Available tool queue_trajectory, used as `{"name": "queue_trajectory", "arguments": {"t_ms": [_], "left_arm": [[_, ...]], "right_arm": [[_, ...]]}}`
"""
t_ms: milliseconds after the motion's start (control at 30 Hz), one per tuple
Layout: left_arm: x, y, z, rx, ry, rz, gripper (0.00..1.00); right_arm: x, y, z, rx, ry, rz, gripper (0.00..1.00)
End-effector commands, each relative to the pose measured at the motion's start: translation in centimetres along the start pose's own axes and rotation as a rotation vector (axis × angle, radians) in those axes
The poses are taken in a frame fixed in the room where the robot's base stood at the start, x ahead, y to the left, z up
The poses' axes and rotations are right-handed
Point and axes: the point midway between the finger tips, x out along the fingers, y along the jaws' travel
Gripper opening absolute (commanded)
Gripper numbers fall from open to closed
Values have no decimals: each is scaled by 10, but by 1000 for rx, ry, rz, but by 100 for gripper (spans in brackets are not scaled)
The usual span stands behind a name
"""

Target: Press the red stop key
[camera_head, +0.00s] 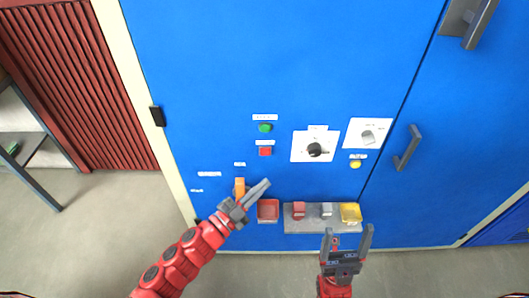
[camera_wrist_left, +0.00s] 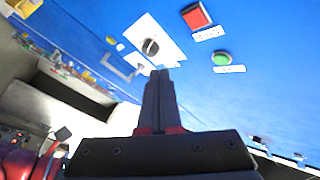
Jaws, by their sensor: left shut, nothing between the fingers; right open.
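The red stop key (camera_head: 265,151) is a small square on the blue cabinet front, just below a round green button (camera_head: 265,128). It also shows at the top of the left wrist view (camera_wrist_left: 197,16), with the green button (camera_wrist_left: 221,58) nearby. My left gripper (camera_head: 267,181) is shut and empty; in the head view its tips appear below the red key. In the left wrist view the closed fingers (camera_wrist_left: 160,73) appear apart from the key; the exact gap to the panel is unclear. My right gripper (camera_head: 347,232) is open and empty, lower right.
A black knob on a white plate (camera_head: 299,147), another dial plate (camera_head: 383,128) and a yellow button (camera_head: 355,164) are right of the key. Below are a red tray (camera_head: 268,218) and a grey shelf (camera_head: 299,227) with small items. An orange piece (camera_head: 239,184) is beside my left gripper.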

Motion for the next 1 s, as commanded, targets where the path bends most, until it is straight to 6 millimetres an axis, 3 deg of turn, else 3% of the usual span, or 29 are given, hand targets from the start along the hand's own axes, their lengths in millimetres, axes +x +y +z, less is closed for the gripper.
{"name": "queue_trajectory", "arguments": {"t_ms": [600,1000], "left_arm": [[53,-37,37,0,3,1,0],[57,-41,41,-1,1,-1,0]], "right_arm": [[-14,-1,2,0,0,0,80],[-14,-1,2,0,0,0,80]]}}
